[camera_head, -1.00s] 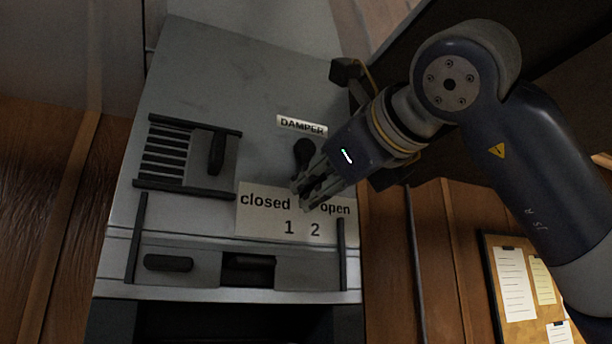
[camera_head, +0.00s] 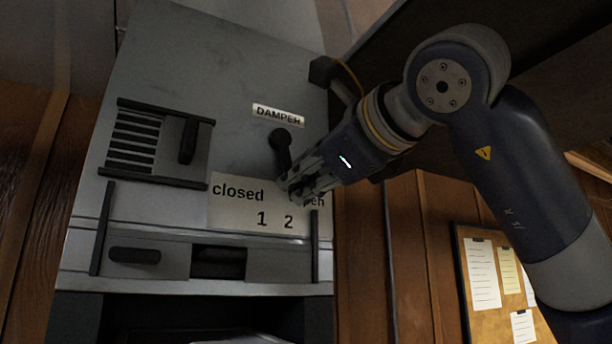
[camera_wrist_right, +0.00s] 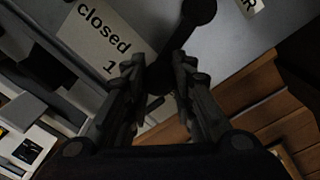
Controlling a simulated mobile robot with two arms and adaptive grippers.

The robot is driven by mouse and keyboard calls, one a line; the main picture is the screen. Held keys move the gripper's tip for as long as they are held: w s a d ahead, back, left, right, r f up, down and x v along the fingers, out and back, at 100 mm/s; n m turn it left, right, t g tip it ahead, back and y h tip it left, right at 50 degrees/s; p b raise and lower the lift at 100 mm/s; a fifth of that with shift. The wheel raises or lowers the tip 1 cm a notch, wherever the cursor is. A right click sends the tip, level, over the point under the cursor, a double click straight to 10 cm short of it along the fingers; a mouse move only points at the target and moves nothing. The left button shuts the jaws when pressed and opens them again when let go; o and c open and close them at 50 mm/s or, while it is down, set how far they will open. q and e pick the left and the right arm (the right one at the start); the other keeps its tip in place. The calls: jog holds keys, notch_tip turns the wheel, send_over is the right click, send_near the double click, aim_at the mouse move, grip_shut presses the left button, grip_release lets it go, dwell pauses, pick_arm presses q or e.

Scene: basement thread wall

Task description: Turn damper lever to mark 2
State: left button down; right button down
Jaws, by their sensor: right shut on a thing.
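The damper lever (camera_head: 281,146) is black, with a round pivot under the DAMPER label (camera_head: 278,115) on the grey metal panel. It points down and slightly right, roughly toward the 2 on the white plate (camera_head: 236,210) marked closed, 1, 2 and open. My right gripper (camera_head: 292,184) is shut on the lever's lower end and hides its tip and part of the word open. In the right wrist view the lever (camera_wrist_right: 178,48) runs down between the fingers (camera_wrist_right: 158,72). My left gripper is not in view.
A slatted vent with a black handle (camera_head: 188,141) is left of the lever. A sliding bar with a dark grip (camera_head: 134,256) lies below the plate. A cork board with papers (camera_head: 454,290) hangs on the wood wall at right.

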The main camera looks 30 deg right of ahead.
jog(key=c, duration=1.3)
grip_release()
jog(key=shift+c, duration=0.2)
jog(key=shift+s+a, duration=0.1)
jog(key=shift+s, duration=0.05)
jog(key=s, duration=1.2)
jog(key=shift+d+r, duration=0.25)
jog(key=shift+d, duration=0.1)
